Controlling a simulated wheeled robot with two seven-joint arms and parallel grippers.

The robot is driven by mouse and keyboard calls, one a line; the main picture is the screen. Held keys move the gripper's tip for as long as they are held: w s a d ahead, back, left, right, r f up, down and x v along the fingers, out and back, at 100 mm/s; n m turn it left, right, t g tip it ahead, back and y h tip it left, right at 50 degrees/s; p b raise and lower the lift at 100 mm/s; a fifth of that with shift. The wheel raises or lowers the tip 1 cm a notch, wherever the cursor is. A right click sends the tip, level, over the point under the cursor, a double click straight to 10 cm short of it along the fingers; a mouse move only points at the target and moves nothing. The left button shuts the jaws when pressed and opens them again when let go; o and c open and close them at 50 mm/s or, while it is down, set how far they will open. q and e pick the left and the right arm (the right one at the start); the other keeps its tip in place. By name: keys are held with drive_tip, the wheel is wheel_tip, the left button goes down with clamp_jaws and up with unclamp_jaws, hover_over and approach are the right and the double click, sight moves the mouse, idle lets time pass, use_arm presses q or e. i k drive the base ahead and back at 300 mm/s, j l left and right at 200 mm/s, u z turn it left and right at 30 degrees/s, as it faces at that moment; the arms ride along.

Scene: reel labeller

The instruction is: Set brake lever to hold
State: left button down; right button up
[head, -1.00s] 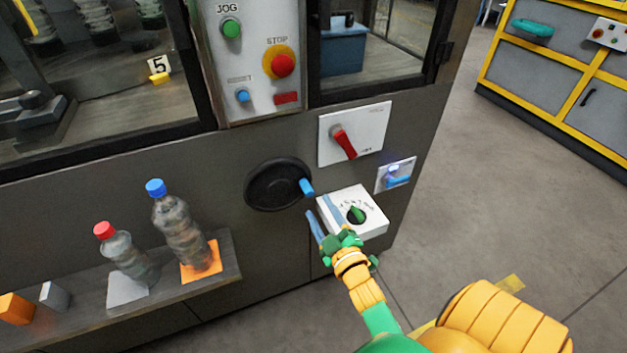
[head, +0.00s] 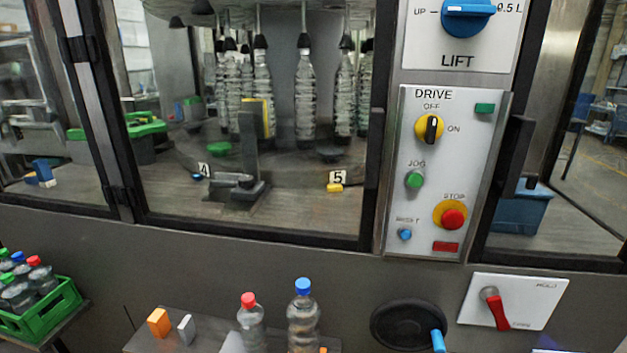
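The brake lever (head: 496,308) is a red handle with a grey pivot on a white plate (head: 535,301) at the lower right of the head view. It hangs down and slightly right from its pivot, towards a small blurred label at the plate's bottom. A label that looks like HOLD stands at the plate's upper right, and the handle does not point at it. Neither of my grippers is in view now.
Left of the lever plate is a black handwheel (head: 406,325) with a blue handle (head: 438,341). Above is the DRIVE panel (head: 432,231) with its selector (head: 430,128) towards OFF and a red STOP button (head: 453,219). A shelf with bottles (head: 302,318) is lower left.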

sight(491, 294)
drive_tip(key=z, duration=1.35)
